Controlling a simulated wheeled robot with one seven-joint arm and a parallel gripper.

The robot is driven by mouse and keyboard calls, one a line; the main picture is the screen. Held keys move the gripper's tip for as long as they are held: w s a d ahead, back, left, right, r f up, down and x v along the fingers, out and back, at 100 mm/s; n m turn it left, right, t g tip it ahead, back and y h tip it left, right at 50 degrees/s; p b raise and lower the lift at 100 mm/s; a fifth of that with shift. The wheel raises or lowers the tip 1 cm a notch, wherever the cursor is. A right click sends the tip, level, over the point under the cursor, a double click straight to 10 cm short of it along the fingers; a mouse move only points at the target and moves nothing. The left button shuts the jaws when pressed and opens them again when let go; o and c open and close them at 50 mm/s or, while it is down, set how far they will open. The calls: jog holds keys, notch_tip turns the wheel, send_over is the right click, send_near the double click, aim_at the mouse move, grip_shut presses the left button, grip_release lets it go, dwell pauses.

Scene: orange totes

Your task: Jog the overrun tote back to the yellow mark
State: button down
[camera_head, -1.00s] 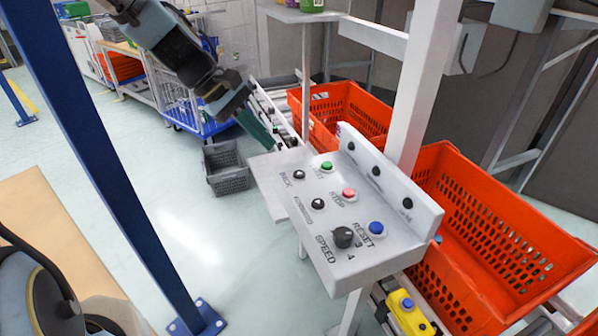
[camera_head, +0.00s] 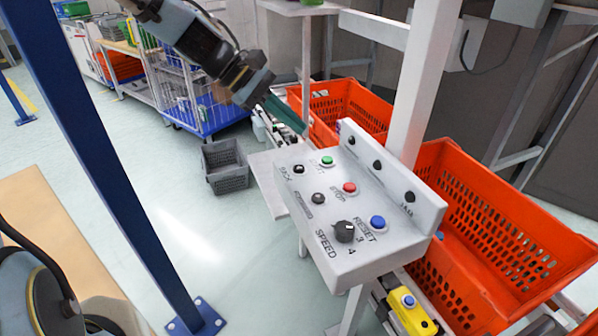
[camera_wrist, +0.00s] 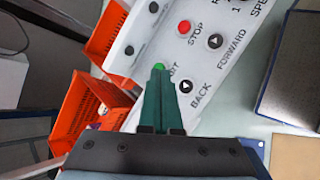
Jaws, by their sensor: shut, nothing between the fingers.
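My gripper (camera_head: 302,130) is shut and empty, its green fingers pointing down above the far end of the control panel (camera_head: 290,215). In the wrist view its fingertips (camera_wrist: 159,70) overlap the green button (camera_wrist: 158,66); I cannot tell whether they touch. The panel has a black BACK button (camera_wrist: 186,86), a black FORWARD button (camera_wrist: 215,41), a red STOP button (camera_head: 349,188), a blue RESET button (camera_head: 377,222) and a SPEED knob (camera_head: 344,232). One orange tote (camera_head: 520,215) stands right of the panel, another (camera_head: 376,98) behind it. I see no yellow mark on the conveyor.
A white post (camera_head: 425,80) rises behind the panel. A yellow box with a blue button (camera_head: 412,315) sits below the panel's near end. A grey crate (camera_head: 226,165) lies on the floor at left. A blue post (camera_head: 105,150) stands in the left foreground.

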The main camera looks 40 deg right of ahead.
jog(key=b, duration=0.4)
send_over(294, 167)
notch_tip(294, 167, down, 5)
jog(key=shift+f, duration=0.15)
jog(key=shift+f+b, duration=0.35)
jog(key=shift+f, duration=0.5)
jog(key=shift+f, duration=0.1)
dwell(0.9)
jog(key=shift+f, duration=0.3)
jog(key=shift+a+f, duration=0.1)
jog(key=shift+f, duration=0.35)
dwell(0.5)
dwell(0.4)
jog(key=shift+r+p, duration=0.7)
jog(key=shift+r, duration=0.2)
